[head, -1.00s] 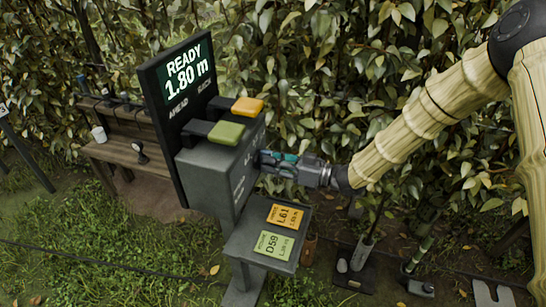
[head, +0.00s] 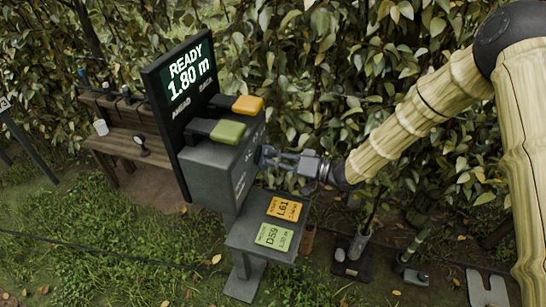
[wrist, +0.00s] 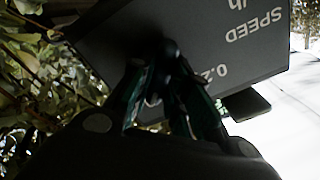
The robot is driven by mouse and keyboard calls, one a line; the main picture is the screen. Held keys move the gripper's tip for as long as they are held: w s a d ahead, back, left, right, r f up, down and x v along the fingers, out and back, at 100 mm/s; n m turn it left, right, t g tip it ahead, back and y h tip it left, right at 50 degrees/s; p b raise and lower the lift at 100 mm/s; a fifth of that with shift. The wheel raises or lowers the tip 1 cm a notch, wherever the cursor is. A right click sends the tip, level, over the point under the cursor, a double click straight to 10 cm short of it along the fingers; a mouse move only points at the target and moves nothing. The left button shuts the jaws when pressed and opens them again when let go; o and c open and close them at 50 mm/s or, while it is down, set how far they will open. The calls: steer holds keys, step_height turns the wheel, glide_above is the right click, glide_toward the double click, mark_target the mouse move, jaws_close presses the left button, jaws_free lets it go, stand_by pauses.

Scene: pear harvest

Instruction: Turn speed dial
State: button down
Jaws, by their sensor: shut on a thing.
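The speed dial (wrist: 170,48) is a small dark knob on the side of the grey control box (head: 222,170). In the wrist view it sits between my fingertips, mostly hidden by them and in shadow. The panel (wrist: 225,50) around it carries upside-down lettering, "SPEED", with "0.2" and part of another mark. In the head view my gripper (head: 268,156) reaches the box's right face from the right, its fingers closed on the dial. The dial's pointer and exact setting cannot be read.
A dark display (head: 188,80) reads "READY 1.80 m". A yellow paddle (head: 247,105) and a green paddle (head: 228,132) stick out over the box. A lower shelf (head: 245,236) holds orange and green cards. Dense foliage stands close behind.

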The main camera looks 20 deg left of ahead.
stand_by(0.3)
steer(key=c, duration=1.4)
jaws_free()
steer(key=shift+o, duration=0.2)
steer(key=d, duration=1.2)
steer(key=shift+s, duration=0.2)
steer(key=shift+f, duration=0.1)
